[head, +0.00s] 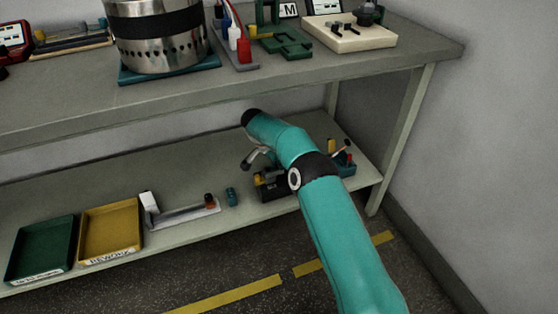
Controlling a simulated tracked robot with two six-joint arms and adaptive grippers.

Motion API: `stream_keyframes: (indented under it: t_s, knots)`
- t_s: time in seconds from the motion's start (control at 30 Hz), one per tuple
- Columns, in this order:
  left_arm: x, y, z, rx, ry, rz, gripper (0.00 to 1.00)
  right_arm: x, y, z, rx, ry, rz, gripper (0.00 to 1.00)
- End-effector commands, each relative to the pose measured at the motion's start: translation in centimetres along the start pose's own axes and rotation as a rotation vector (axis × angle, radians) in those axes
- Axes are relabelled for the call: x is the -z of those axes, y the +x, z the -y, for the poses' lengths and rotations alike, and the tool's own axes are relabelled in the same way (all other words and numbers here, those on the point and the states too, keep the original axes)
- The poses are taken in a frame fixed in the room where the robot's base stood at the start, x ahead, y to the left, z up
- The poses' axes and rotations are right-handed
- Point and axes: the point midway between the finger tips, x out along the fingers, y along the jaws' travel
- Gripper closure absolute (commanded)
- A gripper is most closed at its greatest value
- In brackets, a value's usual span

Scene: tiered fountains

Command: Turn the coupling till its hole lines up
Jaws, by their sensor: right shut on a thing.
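My right arm reaches in from the lower right over the lower shelf (110,185). My right gripper (252,160) points down near the back of that shelf, partly behind my own arm. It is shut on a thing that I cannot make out. Just below and right of it is a dark block (270,190) with a yellow part on it. To the left lies a pale fixture (185,216) with a white upright block and a red-brown piece at its right end. A small teal cylinder (230,196) stands beside it. I cannot tell which piece is the coupling, and no hole shows. My left gripper is out of view.
A green tray (41,272) and a yellow tray (110,258) sit at the shelf's left. A teal holder (346,169) with small tools is right of my arm. The bench top (90,75) overhangs the shelf; its leg (402,140) stands at the right.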

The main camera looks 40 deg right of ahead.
Motion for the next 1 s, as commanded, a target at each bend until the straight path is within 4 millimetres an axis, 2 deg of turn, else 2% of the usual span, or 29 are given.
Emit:
stream_keyframes:
  t_s: [0.43,0.47,0.6,0.87,1.0]
  knots:
    - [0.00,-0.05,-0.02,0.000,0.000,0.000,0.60,0.20,0.20,-0.35,-0.015,0.012,-0.001,1.00]
    - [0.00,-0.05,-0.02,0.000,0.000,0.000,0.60,0.20,0.21,-0.36,-0.015,0.012,-0.001,0.74]
    - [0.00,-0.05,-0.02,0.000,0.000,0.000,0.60,0.15,0.17,-0.28,-0.013,0.011,-0.001,0.54]
    - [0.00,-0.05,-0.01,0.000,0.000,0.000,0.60,0.03,0.05,-0.11,-0.008,0.009,0.000,0.54]
    - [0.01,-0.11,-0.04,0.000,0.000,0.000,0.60,0.04,-0.74,-0.05,-0.006,0.009,-0.001,0.54]
